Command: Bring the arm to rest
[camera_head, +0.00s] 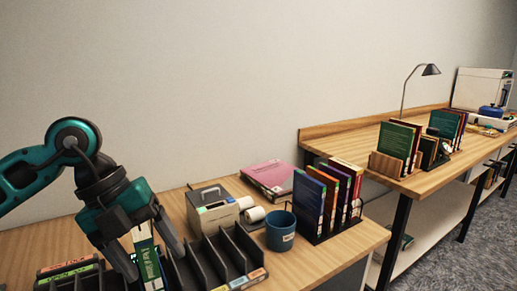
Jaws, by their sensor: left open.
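My left gripper (154,262) points down over the table at the lower left. Its two fingers are apart, one on each side of a green and white book (147,262) that stands upright between them. I cannot tell whether the fingers touch the book. The book stands beside a black slotted sorter (225,262) with coloured labels along its front; its lower end is cut off by the picture edge. My right gripper is not in view.
A pink book (268,174) lies behind. A second table (436,179) with books and a lamp (430,70) extends right.

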